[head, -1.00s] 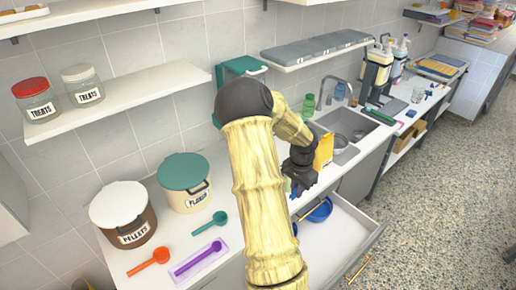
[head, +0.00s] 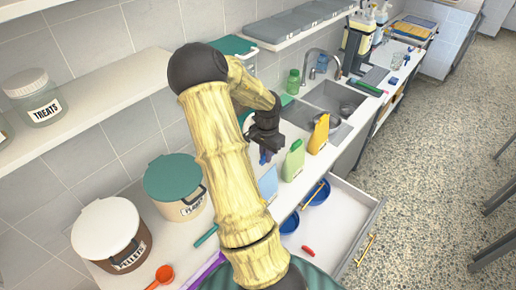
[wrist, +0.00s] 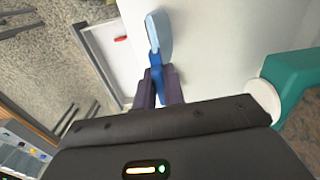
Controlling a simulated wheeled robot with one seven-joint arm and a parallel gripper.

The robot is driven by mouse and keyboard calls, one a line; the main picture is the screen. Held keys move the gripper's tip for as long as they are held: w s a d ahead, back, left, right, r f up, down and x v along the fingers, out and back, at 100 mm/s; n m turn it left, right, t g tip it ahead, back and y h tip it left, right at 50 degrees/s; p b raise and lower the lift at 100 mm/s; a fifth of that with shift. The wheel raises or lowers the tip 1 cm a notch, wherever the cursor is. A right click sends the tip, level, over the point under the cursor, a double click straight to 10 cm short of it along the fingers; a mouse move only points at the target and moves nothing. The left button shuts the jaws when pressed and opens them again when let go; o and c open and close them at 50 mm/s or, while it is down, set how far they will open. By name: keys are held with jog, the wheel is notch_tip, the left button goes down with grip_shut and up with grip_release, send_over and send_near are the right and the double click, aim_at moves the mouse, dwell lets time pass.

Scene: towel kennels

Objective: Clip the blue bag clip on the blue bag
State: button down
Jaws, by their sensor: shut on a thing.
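My gripper (head: 265,152) is shut on the blue bag clip (head: 264,159), which points down from the jaws over the counter. The wrist view shows the clip (wrist: 155,63) between the two fingers (wrist: 158,90). The light blue bag (head: 268,184) stands on the counter, just below and in front of the clip in the head view, partly hidden by my arm. In the wrist view the bag (wrist: 160,32) lies directly beyond the clip, and their outlines overlap. I cannot tell whether the clip touches the bag or is around its edge.
A green bag (head: 293,160) and a yellow bag (head: 320,134) stand to the right. An open drawer (head: 345,215) holds blue bowls (head: 315,193) and a red item (head: 308,251). Bins with a teal lid (head: 171,177) and white lid (head: 104,228) stand left. A shelf (head: 90,100) overhangs the counter.

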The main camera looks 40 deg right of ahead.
aim_at(266, 174)
jog(key=shift+s, duration=0.1)
dwell(0.3)
jog(key=shift+f+b, duration=2.7)
jog(key=shift+f, duration=0.65)
jog(key=shift+f+b, duration=1)
jog(key=shift+f, duration=0.05)
dwell(1.1)
jog(key=c, duration=0.9)
grip_release()
jog(key=shift+r, duration=0.15)
jog(key=shift+r+p, duration=1.95)
jog(key=shift+r, duration=0.45)
